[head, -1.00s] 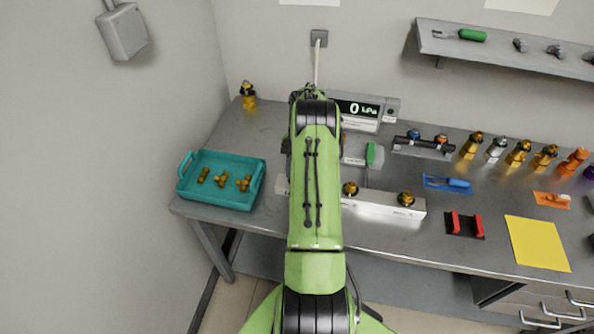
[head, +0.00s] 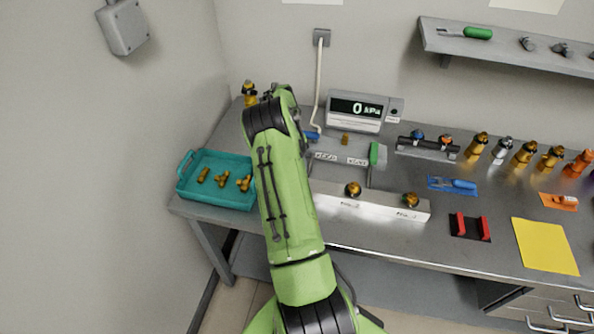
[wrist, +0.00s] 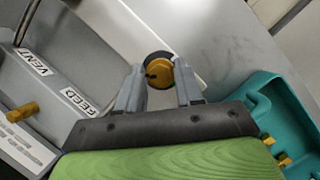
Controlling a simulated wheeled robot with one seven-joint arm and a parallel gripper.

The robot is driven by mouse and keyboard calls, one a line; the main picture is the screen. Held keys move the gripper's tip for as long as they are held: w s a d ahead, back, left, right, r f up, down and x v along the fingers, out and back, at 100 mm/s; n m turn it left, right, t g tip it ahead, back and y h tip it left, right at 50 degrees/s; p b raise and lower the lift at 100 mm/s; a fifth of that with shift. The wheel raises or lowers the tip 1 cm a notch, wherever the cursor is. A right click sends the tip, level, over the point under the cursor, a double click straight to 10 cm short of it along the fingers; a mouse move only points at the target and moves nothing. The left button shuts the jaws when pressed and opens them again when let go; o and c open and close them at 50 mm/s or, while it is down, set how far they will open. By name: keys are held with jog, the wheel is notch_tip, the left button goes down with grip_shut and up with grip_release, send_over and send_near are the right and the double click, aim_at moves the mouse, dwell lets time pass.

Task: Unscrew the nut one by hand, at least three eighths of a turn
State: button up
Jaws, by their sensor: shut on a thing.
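In the wrist view, my gripper (wrist: 160,76) has one finger on each side of a round brass fitting with a dark ring, which I take as nut one (wrist: 158,70). The jaws are closed on it. The fitting sits at the end of the pale metal bar (head: 385,208). In the head view, my arm hides the gripper and this fitting. Two similar brass fittings, one mid-bar (head: 353,189) and one at the right end (head: 411,199), stand on the bar.
A teal tray (head: 183,187) with brass parts stands left. A grey block marked VENT and FEED (wrist: 60,85) lies close to the gripper. The gauge (head: 358,108) reads 0 kPa. Brass bottle-shaped parts, a dark rack (head: 428,150) and a yellow sheet (head: 545,246) are farther right.

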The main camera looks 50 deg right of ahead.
jog(key=shift+a+f+n+h+b, duration=0.15)
jog(key=shift+n+h, duration=0.1)
jog(key=shift+n, duration=0.55)
jog(key=shift+a+n+h+b, duration=0.15)
jog(key=shift+n+h, duration=0.1)
jog(key=shift+n, duration=0.55)
jog(key=shift+d, duration=0.1)
jog(key=o, duration=1)
jog(key=shift+d, duration=0.1)
jog(key=p+v, duration=0.2)
jog(key=v, duration=0.6)
jog(key=p+v, duration=0.1)
jog(key=v, duration=0.7)
jog(key=shift+w+a+f+p, duration=0.1)
jog(key=shift+w+a+p, duration=0.1)
jog(key=shift+p, duration=0.15)
